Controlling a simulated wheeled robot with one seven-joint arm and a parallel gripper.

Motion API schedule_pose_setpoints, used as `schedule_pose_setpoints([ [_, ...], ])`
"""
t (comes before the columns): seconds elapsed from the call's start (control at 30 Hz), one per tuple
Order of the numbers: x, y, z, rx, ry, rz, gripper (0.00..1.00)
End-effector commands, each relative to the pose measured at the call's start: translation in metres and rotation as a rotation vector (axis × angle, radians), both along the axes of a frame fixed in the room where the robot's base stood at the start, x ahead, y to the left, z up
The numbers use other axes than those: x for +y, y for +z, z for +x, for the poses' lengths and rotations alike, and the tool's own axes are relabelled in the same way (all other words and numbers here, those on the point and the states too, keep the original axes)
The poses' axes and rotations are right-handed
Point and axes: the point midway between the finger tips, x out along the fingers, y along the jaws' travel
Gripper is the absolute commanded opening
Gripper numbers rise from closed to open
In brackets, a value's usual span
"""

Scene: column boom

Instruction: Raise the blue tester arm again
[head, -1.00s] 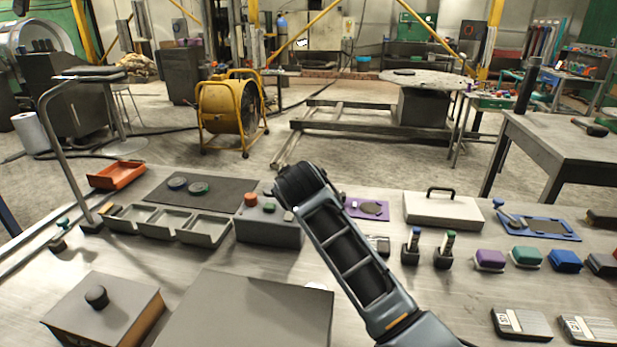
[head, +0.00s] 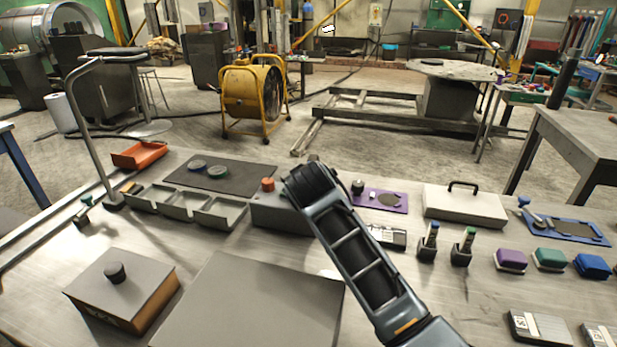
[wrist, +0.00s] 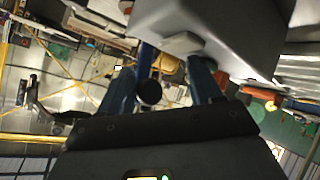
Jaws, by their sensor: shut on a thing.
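The blue tester (head: 565,228) is a flat blue plate with a grey recess, at the right of the bench in the head view. Its arm (head: 536,217), with a blue head, leans up at a tilt from the plate's left end. My gripper is hidden behind my own arm in the head view. In the wrist view the blue fingers of my gripper (wrist: 168,72) reach up to a pale piece (wrist: 182,42) on a large grey body (wrist: 215,25) and seem shut on it. A dark round knob (wrist: 148,92) shows between the fingers. I cannot identify the grey body.
A grey button box (head: 280,213) and a purple plate (head: 390,203) lie beside my arm. A pale case (head: 465,207) stands between it and the blue tester. Two upright pens in holders (head: 428,243) and several coloured blocks (head: 510,260) line the front right.

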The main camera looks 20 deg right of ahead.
Motion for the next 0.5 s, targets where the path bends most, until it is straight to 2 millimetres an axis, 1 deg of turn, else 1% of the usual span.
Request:
schedule_pose_setpoints([
  [0.03,0.002,-0.003,0.000,0.004,0.004,0.001,0.58],
  [0.27,0.001,0.003,0.000,-0.003,0.003,0.000,0.58],
  [0.37,0.002,0.010,-0.005,-0.004,0.003,0.001,0.58],
  [0.5,0.005,0.021,-0.018,-0.003,0.002,0.002,0.58],
])
